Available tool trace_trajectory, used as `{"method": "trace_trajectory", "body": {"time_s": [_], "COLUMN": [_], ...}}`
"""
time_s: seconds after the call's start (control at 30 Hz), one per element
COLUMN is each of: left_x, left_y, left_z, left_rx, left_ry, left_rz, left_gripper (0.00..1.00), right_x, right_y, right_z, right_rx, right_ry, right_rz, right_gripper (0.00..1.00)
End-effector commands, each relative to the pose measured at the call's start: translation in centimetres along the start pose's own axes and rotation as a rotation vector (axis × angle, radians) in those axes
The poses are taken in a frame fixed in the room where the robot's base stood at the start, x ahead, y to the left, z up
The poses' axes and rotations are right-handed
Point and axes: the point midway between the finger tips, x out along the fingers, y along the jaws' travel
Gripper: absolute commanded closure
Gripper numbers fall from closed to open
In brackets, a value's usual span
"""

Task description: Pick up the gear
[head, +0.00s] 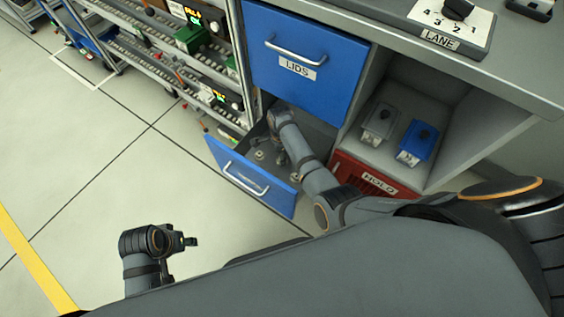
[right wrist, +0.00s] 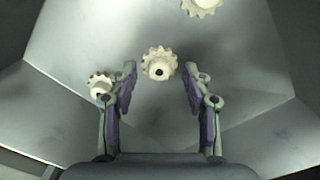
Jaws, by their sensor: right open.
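Three cream toothed gears lie on the grey floor of the open lower drawer (head: 250,178). In the right wrist view, one gear (right wrist: 158,62) is centred between the fingertips of my right gripper (right wrist: 160,72), with a gap on each side. A second gear (right wrist: 100,84) is just outside the left finger, and a third gear (right wrist: 202,5) is cut by the top edge. My right gripper is open and empty, pointing down into the drawer. In the head view, gears show small inside it (head: 259,155). My left gripper (head: 191,241) is over the floor, away from the drawer; its jaws are too small to judge.
The shut blue LIDS drawer (head: 300,50) is above the open one. A red HOLD bin (head: 372,172) and a cubby with a grey box (head: 381,122) and a blue box (head: 417,142) are to the right. Stocked racks stand at upper left. Open floor lies left.

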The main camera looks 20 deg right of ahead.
Motion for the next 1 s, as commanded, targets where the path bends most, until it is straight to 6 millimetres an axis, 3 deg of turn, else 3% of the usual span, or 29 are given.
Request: {"method": "trace_trajectory", "body": {"time_s": [0.03, 0.1, 0.33, 0.67, 1.0], "left_x": [0.85, 0.82, 0.65, 0.67, 0.49], "left_y": [0.16, 0.29, 0.34, 0.34, 0.32], "left_z": [0.29, 0.17, 0.03, 0.02, -0.01], "left_rx": [0.000, 0.001, 0.002, 0.002, 0.001], "left_ry": [0.007, 0.021, 0.029, 0.029, 0.028], "left_rz": [0.006, 0.011, 0.013, 0.012, 0.012], "left_gripper": [0.60, 0.60, 0.60, 0.60, 0.60], "right_x": [1.13, 1.47, 1.44, 1.44, 1.12], "right_y": [0.08, 0.06, 0.09, 0.10, 0.08], "right_z": [-0.06, -0.05, -0.06, -0.07, -0.06], "right_rx": [0.000, 0.001, 0.001, 0.001, 0.001], "right_ry": [0.001, 0.000, 0.000, 0.000, 0.000], "right_rz": [0.003, 0.001, 0.001, 0.002, 0.001], "right_gripper": [0.50, 0.50, 0.50, 0.94, 0.95]}}
